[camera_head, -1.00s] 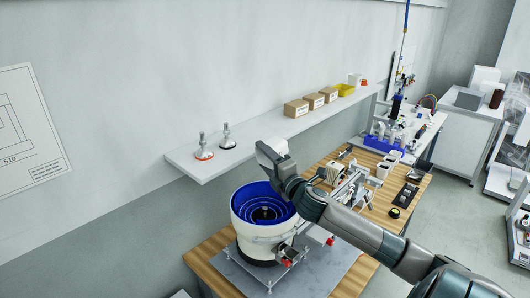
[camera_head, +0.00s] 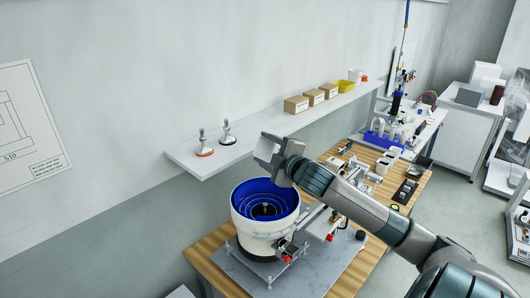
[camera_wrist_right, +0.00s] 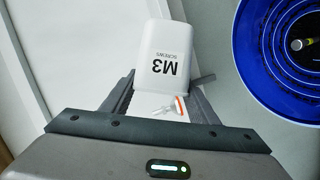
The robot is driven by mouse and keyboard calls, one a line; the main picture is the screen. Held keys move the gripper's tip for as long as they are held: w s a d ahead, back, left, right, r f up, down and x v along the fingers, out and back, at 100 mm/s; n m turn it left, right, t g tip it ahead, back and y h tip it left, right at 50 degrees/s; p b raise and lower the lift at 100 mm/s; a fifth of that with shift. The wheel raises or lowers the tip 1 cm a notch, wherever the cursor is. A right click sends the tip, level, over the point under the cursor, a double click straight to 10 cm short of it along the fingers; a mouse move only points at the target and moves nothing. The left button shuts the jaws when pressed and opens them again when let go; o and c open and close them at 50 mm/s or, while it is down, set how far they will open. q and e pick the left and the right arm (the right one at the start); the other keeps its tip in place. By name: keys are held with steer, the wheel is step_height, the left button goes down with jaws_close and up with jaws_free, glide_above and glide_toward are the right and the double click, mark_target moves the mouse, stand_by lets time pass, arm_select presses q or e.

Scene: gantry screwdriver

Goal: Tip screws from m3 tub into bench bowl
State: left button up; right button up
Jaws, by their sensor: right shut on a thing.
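A white tub (camera_wrist_right: 165,62) marked "M3 SCREWS" sits between the two fingers of my right gripper (camera_wrist_right: 160,100) in the right wrist view, its lettering upside down there. My right gripper (camera_head: 268,150) is shut on it. In the head view, the gripper and tub are above the back edge of the blue-lined bowl (camera_head: 265,192) on the bench. That bowl also shows at the right of the right wrist view (camera_wrist_right: 260,55), beside the tub and apart from it. The tub's contents are hidden. My left gripper is out of view.
A wall shelf (camera_head: 190,164) behind the bowl carries two small metal-stemmed pieces (camera_head: 204,148), several cardboard boxes (camera_head: 296,105) and a yellow bin (camera_head: 346,87). The wooden bench (camera_head: 205,250) continues right with fixtures. A small orange-and-white item (camera_wrist_right: 180,105) shows between the fingers, its nature unclear.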

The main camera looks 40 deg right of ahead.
mark_target(265, 158)
steer(key=shift+r+m, duration=0.2)
steer(key=shift+m, duration=0.4)
steer(key=shift+r+y, duration=0.1)
steer(key=shift+y, duration=0.2)
steer(key=m, duration=0.1)
steer(key=r+m+g+y, duration=0.1)
steer(key=m, duration=0.1)
steer(key=shift+r+m, duration=0.25)
steer(key=shift+m, duration=0.05)
step_height(265, 158, up, 2)
steer(key=m+y, duration=0.1)
steer(key=m, duration=0.1)
steer(key=m+y, duration=0.1)
steer(key=m, duration=0.2)
steer(key=shift+r+g+y, duration=0.15)
steer(key=shift+g+y, duration=0.15)
steer(key=shift+y, duration=0.1)
steer(key=shift+s, duration=0.1)
